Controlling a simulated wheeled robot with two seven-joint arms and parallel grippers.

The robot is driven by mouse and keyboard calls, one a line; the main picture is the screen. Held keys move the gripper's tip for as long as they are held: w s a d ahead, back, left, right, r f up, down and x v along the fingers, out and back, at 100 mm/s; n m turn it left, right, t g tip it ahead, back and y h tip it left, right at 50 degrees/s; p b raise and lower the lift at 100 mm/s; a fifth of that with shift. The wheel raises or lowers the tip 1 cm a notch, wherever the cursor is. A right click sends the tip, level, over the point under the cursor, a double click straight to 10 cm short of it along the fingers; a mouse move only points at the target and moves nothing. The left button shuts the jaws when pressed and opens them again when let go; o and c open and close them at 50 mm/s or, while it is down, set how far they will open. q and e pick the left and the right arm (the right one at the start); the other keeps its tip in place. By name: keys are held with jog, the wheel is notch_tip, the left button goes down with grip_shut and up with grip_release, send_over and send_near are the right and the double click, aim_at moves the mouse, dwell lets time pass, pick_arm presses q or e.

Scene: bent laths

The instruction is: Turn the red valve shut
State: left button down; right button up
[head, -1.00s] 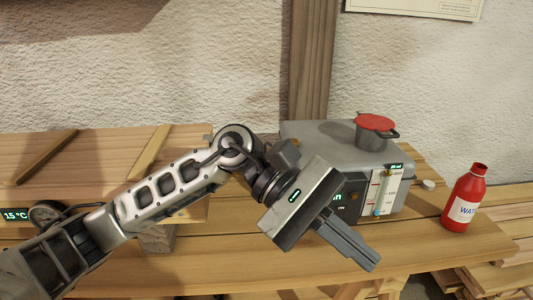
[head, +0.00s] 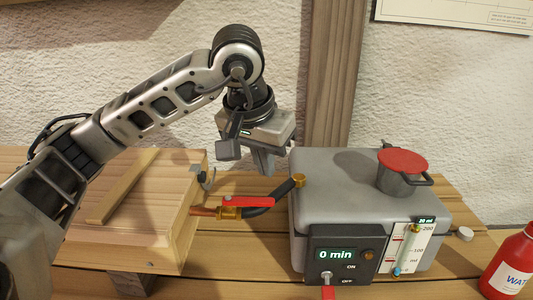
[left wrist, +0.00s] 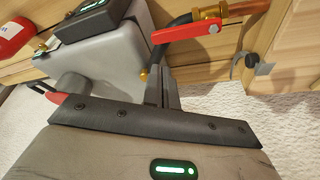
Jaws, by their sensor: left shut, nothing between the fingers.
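The red valve lever (head: 247,202) sits on a brass fitting (head: 228,212) between the wooden box and the grey steamer. It lies roughly along the line of the pipe and black hose. The lever also shows at the top of the left wrist view (left wrist: 188,32). My left gripper (head: 264,168) hangs above and behind the lever, fingers pointing down, shut and empty. It appears apart from the lever. Its fingers also show in the left wrist view (left wrist: 163,88). My right gripper is not in view.
The grey steamer (head: 305,215) stands right of the valve, with a red-lidded filler (head: 403,172) on top. Its display (head: 335,255) reads 0 min. A red water bottle (head: 510,265) stands at right.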

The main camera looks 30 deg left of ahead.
aim_at(261, 203)
pick_arm(q)
jog(key=f, duration=0.2)
jog(key=s+f+p, duration=0.1)
jog(key=f, duration=0.2)
jog(key=shift+s+f, duration=0.15)
jog(key=shift+f, duration=0.2)
jog(key=shift+s+f, duration=0.1)
jog(key=shift+s, duration=0.25)
